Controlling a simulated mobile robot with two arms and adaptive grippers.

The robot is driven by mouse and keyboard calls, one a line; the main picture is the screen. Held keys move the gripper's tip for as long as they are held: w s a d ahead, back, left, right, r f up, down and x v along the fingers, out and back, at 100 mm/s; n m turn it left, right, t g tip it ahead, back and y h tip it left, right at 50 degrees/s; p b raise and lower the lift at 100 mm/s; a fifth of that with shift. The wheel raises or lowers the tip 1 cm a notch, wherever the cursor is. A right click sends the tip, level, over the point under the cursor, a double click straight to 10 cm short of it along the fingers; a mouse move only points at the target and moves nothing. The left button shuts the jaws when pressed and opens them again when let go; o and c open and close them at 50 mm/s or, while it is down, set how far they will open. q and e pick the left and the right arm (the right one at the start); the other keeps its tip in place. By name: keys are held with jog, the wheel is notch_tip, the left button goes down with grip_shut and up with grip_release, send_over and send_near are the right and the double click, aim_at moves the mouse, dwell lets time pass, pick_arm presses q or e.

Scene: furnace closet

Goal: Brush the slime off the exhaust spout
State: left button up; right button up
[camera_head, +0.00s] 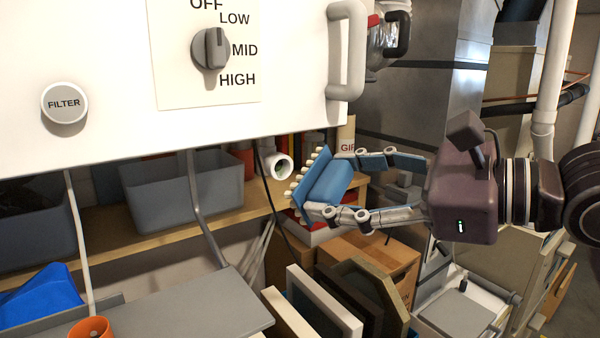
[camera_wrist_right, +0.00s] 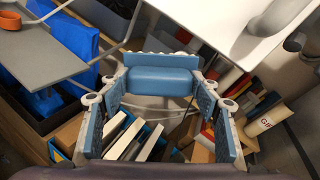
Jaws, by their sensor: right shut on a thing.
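My right gripper (camera_head: 334,184) is shut on a blue brush (camera_head: 328,181) with a row of cream bristle tufts. The brush is in the air below the white machine (camera_head: 110,90), its bristles pointing left in the head view. In the right wrist view the blue brush (camera_wrist_right: 160,82) lies between the fingertips, bristles on the far side. A short white pipe with a dark open end (camera_head: 279,167) shows just left of the bristles, apart from them in the picture. It may be the exhaust spout. I cannot make out slime on it. My left gripper is out of view.
Grey bins (camera_head: 185,180) stand on a wooden shelf (camera_head: 150,225) behind. A grey tray (camera_head: 170,315) with an orange cup (camera_head: 91,327) is at lower left. Framed panels (camera_head: 325,302) and a cardboard box (camera_head: 385,262) stand below the gripper. A black cable (camera_head: 268,190) hangs near the pipe.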

jog(key=c, duration=0.4)
jog(key=shift+o, duration=0.2)
jog(key=shift+a+p, duration=0.25)
jog(key=shift+p, duration=0.35)
jog(key=shift+w+a+f+m+t+p, duration=0.15)
jog(key=shift+m+t+p, duration=0.15)
jog(key=shift+t+p, duration=0.45)
jog(key=shift+w+d+m+t+h+p, duration=0.2)
jog(key=shift+d+m+t+h+p, duration=0.15)
jog(key=shift+m+t+p, duration=0.3)
jog(key=shift+w+a, duration=0.2)
jog(key=shift+w, duration=0.15)
jog(key=w+x, duration=0.1)
jog(key=x, duration=0.5)
jog(key=shift+w+d+r+p, duration=0.15)
jog(key=shift+r+p, duration=0.1)
jog(key=shift+p, duration=0.2)
